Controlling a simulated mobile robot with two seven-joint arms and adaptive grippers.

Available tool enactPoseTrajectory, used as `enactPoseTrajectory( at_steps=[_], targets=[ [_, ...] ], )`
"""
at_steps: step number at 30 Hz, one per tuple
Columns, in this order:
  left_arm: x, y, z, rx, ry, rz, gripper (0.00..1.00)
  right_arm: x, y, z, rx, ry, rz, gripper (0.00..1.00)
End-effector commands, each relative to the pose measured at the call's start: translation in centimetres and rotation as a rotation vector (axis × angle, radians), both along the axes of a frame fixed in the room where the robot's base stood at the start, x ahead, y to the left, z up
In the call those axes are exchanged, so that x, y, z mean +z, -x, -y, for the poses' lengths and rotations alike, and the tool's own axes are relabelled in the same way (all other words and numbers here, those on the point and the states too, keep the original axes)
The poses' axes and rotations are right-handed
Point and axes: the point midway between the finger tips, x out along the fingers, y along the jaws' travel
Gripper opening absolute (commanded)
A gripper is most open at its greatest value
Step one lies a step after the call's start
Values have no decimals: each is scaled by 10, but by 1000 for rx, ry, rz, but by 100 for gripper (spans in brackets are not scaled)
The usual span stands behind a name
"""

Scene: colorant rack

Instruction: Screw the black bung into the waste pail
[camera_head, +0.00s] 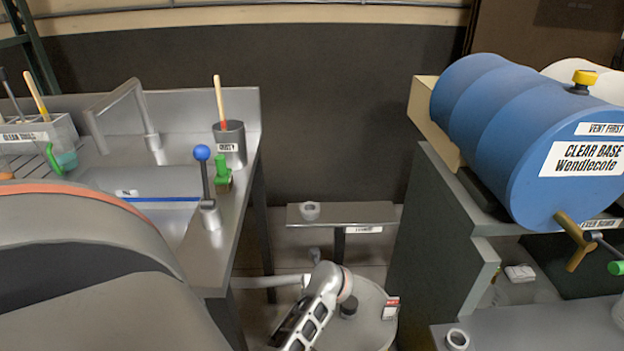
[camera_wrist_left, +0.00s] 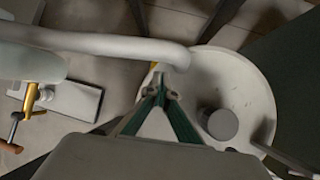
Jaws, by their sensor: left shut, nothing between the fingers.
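The waste pail (camera_head: 372,325) stands on the floor between the bench and the dark cabinet, partly hidden by an arm of mine in the head view. Its pale round top (camera_wrist_left: 245,85) also shows in the wrist view. The black bung (camera_head: 348,307) stands upright on the pail's top, and it appears as a dark grey cylinder in the wrist view (camera_wrist_left: 217,124). I cannot tell how deep it sits. My left gripper (camera_wrist_left: 161,80) is shut and empty, with green-sided fingers, over the pail's left side and apart from the bung. My right gripper is not in view.
A pale pipe (camera_wrist_left: 110,45) runs close beside the left fingers and ends over the pail's edge. The metal bench (camera_head: 222,235) stands left of the pail, the dark cabinet (camera_head: 425,240) right. A small shelf (camera_head: 375,213) with a ring is behind.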

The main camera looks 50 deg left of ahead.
Motion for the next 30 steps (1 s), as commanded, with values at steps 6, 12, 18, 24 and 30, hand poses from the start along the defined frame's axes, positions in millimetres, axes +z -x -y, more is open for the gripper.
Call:
enactPoseTrajectory(
  at_steps=[6, 12, 18, 24, 30],
  targets=[
    [-28, 27, 108, -163, 188, -32, 0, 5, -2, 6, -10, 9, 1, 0],
    [-29, 42, 104, -314, 185, -45, 0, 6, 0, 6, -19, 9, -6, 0],
    [-30, 55, 99, -464, 182, -60, 0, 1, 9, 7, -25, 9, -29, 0],
    [-30, 67, 94, -611, 175, -73, 0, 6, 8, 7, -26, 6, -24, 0],
    [-31, 72, 93, -678, 173, -79, 0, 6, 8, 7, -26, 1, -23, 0]
  ],
)
